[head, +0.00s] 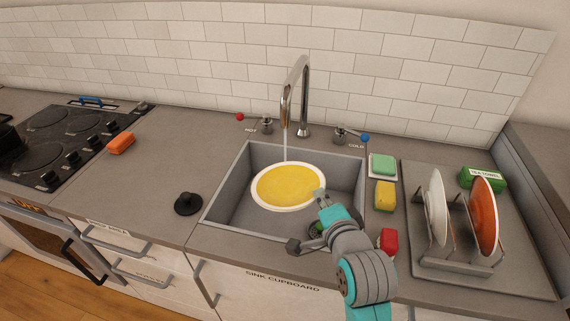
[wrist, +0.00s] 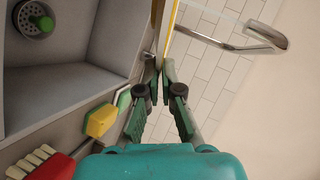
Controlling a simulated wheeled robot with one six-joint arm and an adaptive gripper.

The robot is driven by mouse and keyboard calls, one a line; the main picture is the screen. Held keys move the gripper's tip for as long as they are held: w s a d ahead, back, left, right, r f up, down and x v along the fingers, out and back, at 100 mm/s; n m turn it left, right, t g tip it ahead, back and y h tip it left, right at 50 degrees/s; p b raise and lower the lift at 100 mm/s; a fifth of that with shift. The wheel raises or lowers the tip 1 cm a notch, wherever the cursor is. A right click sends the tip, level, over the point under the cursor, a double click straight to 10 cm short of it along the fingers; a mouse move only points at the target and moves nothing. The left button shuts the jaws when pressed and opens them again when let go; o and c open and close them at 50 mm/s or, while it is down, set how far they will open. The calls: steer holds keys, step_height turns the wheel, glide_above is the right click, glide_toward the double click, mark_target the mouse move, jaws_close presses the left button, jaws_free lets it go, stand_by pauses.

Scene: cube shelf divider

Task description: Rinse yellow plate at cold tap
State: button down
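The yellow plate (head: 288,186) with a white rim is held over the sink (head: 240,212), its face showing in the head view. My gripper (head: 321,196) is shut on the plate's right front edge. In the wrist view the plate (wrist: 169,32) shows edge-on between the fingertips (wrist: 164,68). The chrome tap spout (head: 289,98) stands behind the sink. A thin stream of water (head: 285,147) runs from it down to the plate's far part. The cold tap handle (head: 347,134) with a blue knob (head: 364,138) is right of the spout.
The hot tap's red knob (head: 239,116) is left of the spout. A black plug (head: 188,203) lies left of the sink. A green sponge (head: 383,165), a yellow sponge (head: 385,195) and a red brush (head: 389,241) are right of it. A rack (head: 455,262) holds plates farther right.

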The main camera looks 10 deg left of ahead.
stand_by(0.3)
steer(key=s+r, duration=0.4)
steer(key=s, duration=0.1)
steer(key=shift+d, duration=0.4)
stand_by(0.8)
